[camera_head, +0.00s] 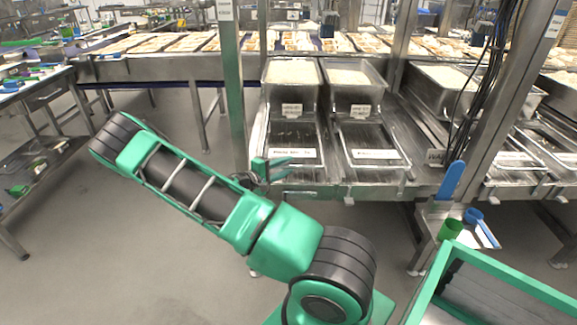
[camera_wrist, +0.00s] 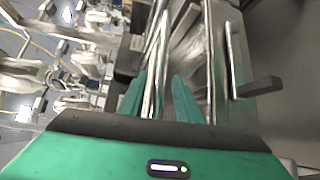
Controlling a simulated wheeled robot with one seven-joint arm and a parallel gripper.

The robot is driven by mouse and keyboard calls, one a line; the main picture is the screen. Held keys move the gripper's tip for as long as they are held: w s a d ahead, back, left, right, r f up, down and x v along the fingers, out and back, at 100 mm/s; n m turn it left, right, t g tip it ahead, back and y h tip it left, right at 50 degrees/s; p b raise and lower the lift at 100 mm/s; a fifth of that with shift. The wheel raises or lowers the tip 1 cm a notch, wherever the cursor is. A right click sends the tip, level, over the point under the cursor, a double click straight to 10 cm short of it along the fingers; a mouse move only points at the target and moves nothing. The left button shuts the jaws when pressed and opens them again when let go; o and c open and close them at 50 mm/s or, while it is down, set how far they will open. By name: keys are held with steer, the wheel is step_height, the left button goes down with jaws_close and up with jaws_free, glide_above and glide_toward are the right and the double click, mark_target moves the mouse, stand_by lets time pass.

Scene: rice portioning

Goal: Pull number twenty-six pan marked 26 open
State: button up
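Two deep steel pans with pale contents, a left pan (camera_head: 291,100) and a right pan (camera_head: 356,97), stand on the steel rack. In front of them lie two shallow steel frames with white labels, a left frame (camera_head: 291,133) and a right frame (camera_head: 366,137). The label print is too small to read, so I cannot tell which is marked 26. My gripper (camera_head: 280,168) is at the front left corner of the left frame. In the wrist view its green fingers (camera_wrist: 159,82) stand apart, with a thin metal bar (camera_wrist: 159,62) between them. A gap shows beside the right finger.
A steel post (camera_head: 231,90) rises just left of my gripper. More pans (camera_head: 437,100) and a slanted post with cables stand to the right. Open floor (camera_head: 120,240) lies left.

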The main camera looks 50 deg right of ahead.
steer(key=shift+s+d+f, duration=0.15)
steer(key=shift+d, duration=1.3)
